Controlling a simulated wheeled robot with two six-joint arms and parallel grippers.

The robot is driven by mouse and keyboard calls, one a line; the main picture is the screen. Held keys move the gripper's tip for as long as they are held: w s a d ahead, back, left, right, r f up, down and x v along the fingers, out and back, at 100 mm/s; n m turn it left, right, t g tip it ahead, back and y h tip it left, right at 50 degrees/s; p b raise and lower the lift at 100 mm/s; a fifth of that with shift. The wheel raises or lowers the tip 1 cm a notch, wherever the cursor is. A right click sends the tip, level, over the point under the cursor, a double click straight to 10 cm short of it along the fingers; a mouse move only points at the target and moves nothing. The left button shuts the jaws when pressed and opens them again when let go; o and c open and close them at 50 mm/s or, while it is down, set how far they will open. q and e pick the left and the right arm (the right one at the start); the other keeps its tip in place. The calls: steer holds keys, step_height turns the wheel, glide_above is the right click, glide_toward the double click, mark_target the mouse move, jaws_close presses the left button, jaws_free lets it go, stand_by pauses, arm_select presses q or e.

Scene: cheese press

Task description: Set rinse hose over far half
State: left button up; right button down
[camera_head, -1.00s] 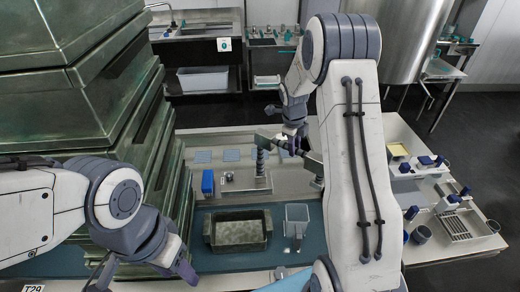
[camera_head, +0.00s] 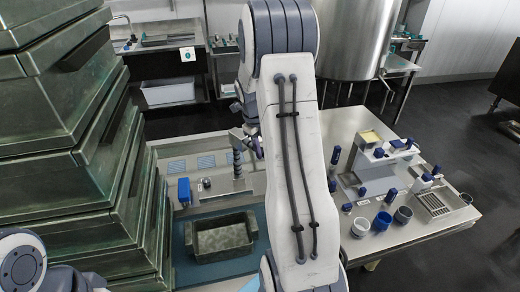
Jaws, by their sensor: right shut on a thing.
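The rinse hose (camera_head: 238,160) shows as a dark grey coiled riser standing on the pale sink deck, with a short grey-green spout at its top. My right gripper (camera_head: 252,142) is at the upper part of the hose and shut on it; my own right arm hides most of the fingers and part of the hose. A dark green rectangular trough (camera_head: 222,238) sits below it on the blue mat (camera_head: 183,262). My left arm shows only at the bottom left corner, with its gripper out of the picture.
A tall stack of dark green crates (camera_head: 70,190) fills the left side. A blue block (camera_head: 184,192) stands on the deck. A steel table (camera_head: 355,255) at the right carries several blue-handled tools and cups.

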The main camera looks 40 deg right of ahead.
steer(key=c, duration=0.7)
jaws_free()
steer(key=shift+o, duration=0.2)
steer(key=shift+r, duration=0.1)
step_height(320, 180, up, 10)
steer(key=a, duration=0.2)
steer(key=shift+s, duration=0.1)
